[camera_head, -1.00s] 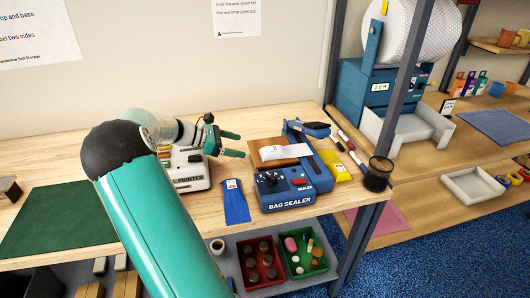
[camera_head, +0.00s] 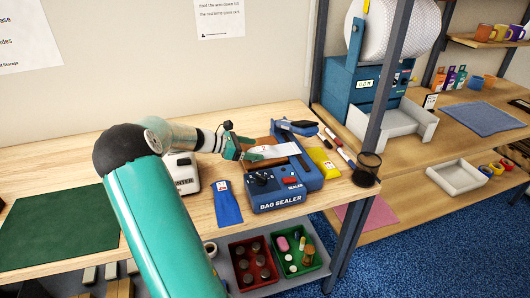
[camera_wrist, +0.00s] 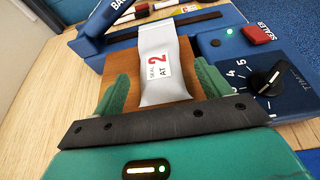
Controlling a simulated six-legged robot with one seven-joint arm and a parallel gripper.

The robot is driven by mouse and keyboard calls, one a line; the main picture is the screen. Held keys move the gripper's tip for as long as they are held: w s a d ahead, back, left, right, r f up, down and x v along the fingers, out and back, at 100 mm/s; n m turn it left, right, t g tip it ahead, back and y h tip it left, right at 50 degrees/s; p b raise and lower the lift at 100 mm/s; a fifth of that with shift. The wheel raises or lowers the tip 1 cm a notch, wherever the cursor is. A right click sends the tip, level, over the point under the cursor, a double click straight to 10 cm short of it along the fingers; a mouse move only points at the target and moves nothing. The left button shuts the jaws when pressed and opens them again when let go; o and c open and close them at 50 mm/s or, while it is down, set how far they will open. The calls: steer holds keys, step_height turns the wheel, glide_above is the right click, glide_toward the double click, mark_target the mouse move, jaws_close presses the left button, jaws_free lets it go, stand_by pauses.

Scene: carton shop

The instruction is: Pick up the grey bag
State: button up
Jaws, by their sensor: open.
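The grey bag (camera_wrist: 166,65) bears a label with a red 2 and lies on a brown wooden block, its far end across the blue bag sealer (camera_wrist: 215,52).
A blue bag (camera_head: 227,204) lies left of the sealer, and a yellow bag (camera_head: 322,161) right of it. A black mesh cup (camera_head: 367,167) stands at the table's right edge. The label printer (camera_head: 184,176) is behind my arm. A green mat (camera_head: 60,228) lies at the left.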

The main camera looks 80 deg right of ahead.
mark_target(262, 149)
steer(key=x, duration=0.3)
steer(key=shift+s+d+f, duration=0.1)
steer(key=shift+s+d, duration=0.15)
steer(key=shift+d, duration=0.05)
steer(key=shift+c, duration=0.5)
steer(key=c, duration=1.1)
steer(key=shift+r, duration=1.8)
steer(key=shift+s+a, duration=0.3)
steer(key=shift+a, duration=0.15)
